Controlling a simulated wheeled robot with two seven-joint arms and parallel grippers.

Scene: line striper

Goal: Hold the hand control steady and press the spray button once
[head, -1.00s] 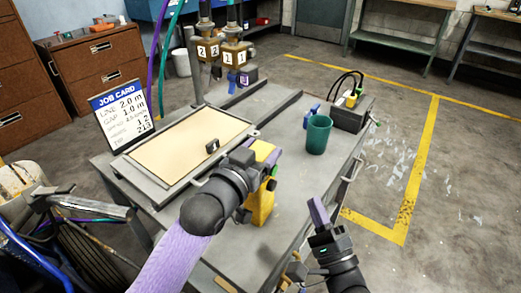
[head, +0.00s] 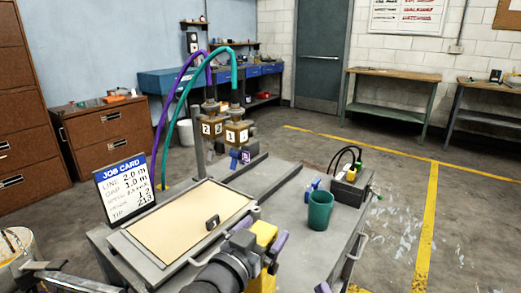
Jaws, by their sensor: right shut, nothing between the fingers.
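The yellow hand control (head: 265,233) stands at the near edge of the bench, at the bottom middle of the head view. Its lower part is cut off by the frame. My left gripper (head: 262,243) is at it, with a lavender finger along its right side, and appears shut on it. My dark wrist hides much of the control's left side, and I cannot make out the spray button. My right gripper (head: 322,287) shows only as a lavender fingertip at the bottom edge, right of the control and apart from it. It is shut and empty.
On the grey bench are a tan panel (head: 178,226), a job card (head: 125,187), a green cup (head: 319,211) and a grey box with black cables (head: 350,188). Pumps (head: 236,134) with purple and teal hoses stand behind. Floor to the right is open.

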